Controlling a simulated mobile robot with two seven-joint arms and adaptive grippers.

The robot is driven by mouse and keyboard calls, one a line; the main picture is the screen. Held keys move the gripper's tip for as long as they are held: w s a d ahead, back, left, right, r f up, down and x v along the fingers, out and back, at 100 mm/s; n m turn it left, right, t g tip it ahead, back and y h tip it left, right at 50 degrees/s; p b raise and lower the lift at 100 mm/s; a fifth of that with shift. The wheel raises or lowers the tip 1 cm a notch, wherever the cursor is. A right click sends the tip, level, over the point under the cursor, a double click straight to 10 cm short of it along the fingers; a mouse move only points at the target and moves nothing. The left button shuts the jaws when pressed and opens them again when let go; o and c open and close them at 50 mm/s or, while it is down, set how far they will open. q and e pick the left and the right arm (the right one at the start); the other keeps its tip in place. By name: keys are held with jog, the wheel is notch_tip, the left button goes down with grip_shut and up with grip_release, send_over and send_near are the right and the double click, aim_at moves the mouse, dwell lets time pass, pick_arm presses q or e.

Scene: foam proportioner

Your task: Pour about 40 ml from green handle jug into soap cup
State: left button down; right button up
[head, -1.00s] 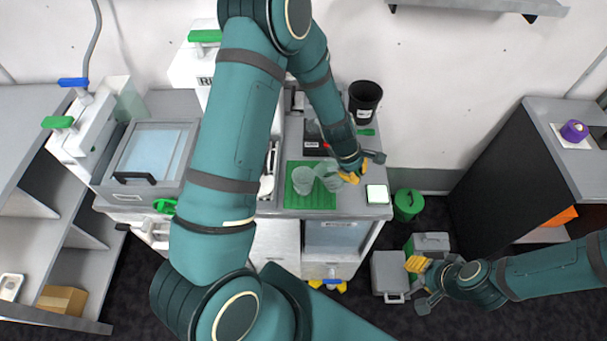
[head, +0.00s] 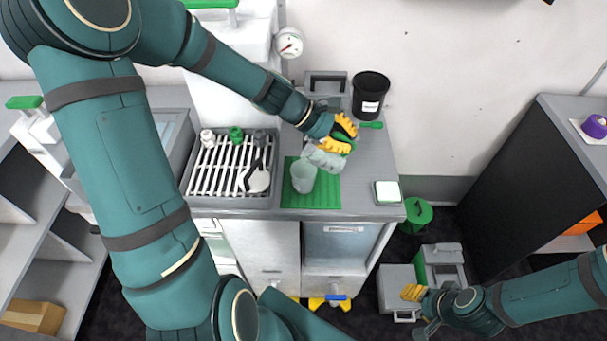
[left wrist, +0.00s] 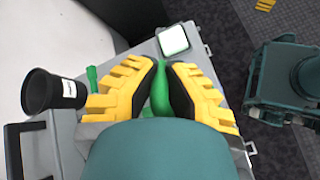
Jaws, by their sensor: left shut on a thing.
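The green handle jug (head: 325,159) is a clear vessel just behind and right of a clear cup (head: 303,178), likely the soap cup. The cup stands upright on the green mat (head: 318,200). My left gripper (head: 340,137) is shut on the jug's green handle, which shows between the yellow fingers in the left wrist view (left wrist: 161,92). The jug looks tilted; whether it touches the cup, and its liquid level, I cannot tell. The jug's body is hidden in the left wrist view. My right gripper (head: 418,312) is open and empty, low at the right.
A white pad with a green rim (head: 387,192) is at the counter's right front. A slatted drain rack (head: 220,182) holding several items is left of the mat.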

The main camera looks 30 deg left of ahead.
pick_arm(q)
jog(key=shift+a, duration=0.15)
jog(key=shift+s+a+f+t+h+b, duration=0.1)
jog(key=shift+a+t+h+b, duration=0.25)
jog(key=shift+h+b, duration=0.7)
jog(key=shift+s+a+b, duration=0.15)
jog(key=shift+b, duration=0.85)
jog(key=shift+r+t, duration=0.2)
jog(key=shift+t, duration=0.05)
jog(key=shift+w+d+r+h+b, duration=0.15)
jog(key=shift+w+d+h+b, duration=0.15)
jog(key=shift+d, duration=0.25)
jog(key=shift+s+a+r+t+h+b, duration=0.25)
jog(key=shift+r+t+h+b, duration=0.1)
jog(key=shift+b, duration=0.15)
jog(key=shift+s+a+r+t+h, duration=0.1)
jog(key=shift+a+r+t+h, duration=0.15)
jog(key=shift+h, duration=0.15)
